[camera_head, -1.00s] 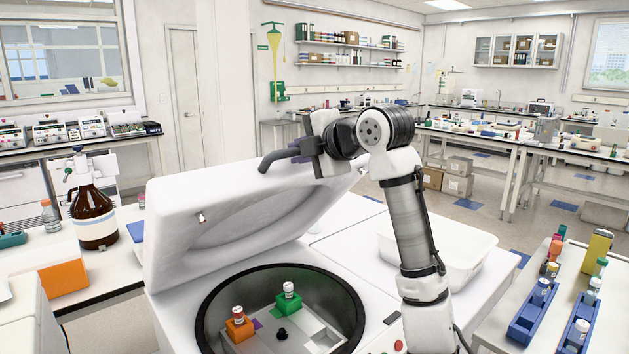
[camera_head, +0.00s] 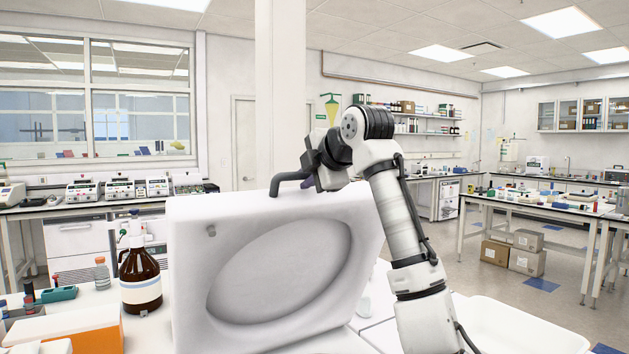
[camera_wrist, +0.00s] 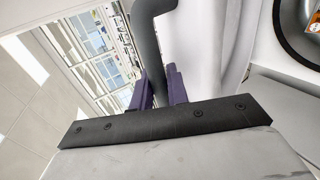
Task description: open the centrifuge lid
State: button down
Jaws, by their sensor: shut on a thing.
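The white centrifuge lid (camera_head: 190,280) stands steeply raised in the head view, its inner face with a round recess turned to the camera. Its dark curved handle (camera_head: 285,182) is at the top edge. My gripper (camera_head: 307,180) is at this handle, with the arm reaching over from the right. In the wrist view the purple fingers of my gripper (camera_wrist: 160,88) are closed around the dark handle (camera_wrist: 150,40). Part of the centrifuge bowl's dark rim (camera_wrist: 283,40) shows at the upper right there, with an orange insert (camera_wrist: 314,25). The head view does not show the bowl.
A brown bottle (camera_head: 140,265) and an orange box (camera_head: 75,335) stand on the bench left of the lid. A white tray (camera_head: 520,325) lies at the lower right.

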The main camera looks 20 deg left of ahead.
jog(key=c, duration=1.4)
grip_release()
jog(key=shift+w, duration=0.1)
jog(key=b+v, duration=0.3)
jog(key=v, duration=1)
jog(key=shift+s+d+r+b, duration=0.2)
jog(key=shift+s+d+b, duration=0.05)
jog(key=shift+s+b, duration=0.05)
